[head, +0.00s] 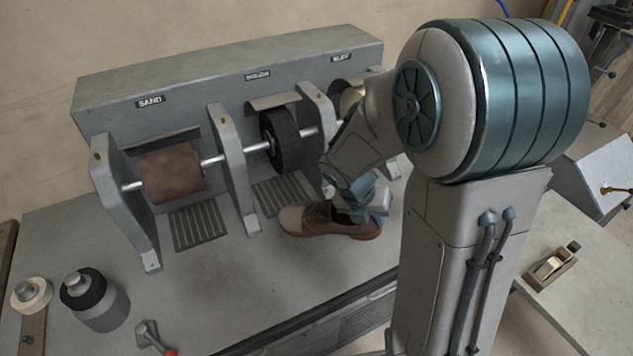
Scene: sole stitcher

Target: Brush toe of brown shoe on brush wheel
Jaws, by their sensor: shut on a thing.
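The brown shoe (317,221) is in front of the middle bay of the machine, its lighter tan toe (291,219) pointing left. My gripper (362,206) is shut on the shoe near its opening and heel; the fingertips are partly hidden by my own arm. The black brush wheel (282,139) sits on the shaft in the middle bay, under a small grey hood, with the label above it reading BRUSH. The shoe's toe is apart from the wheel, below it in the picture. Whether the sole touches the bench I cannot tell.
A brown sanding drum (171,173) under the SAND label stands left. Upright grey supports (232,168) divide the bays. A pale wheel (351,101) at right is partly behind my arm. A plane (553,262) rests right.

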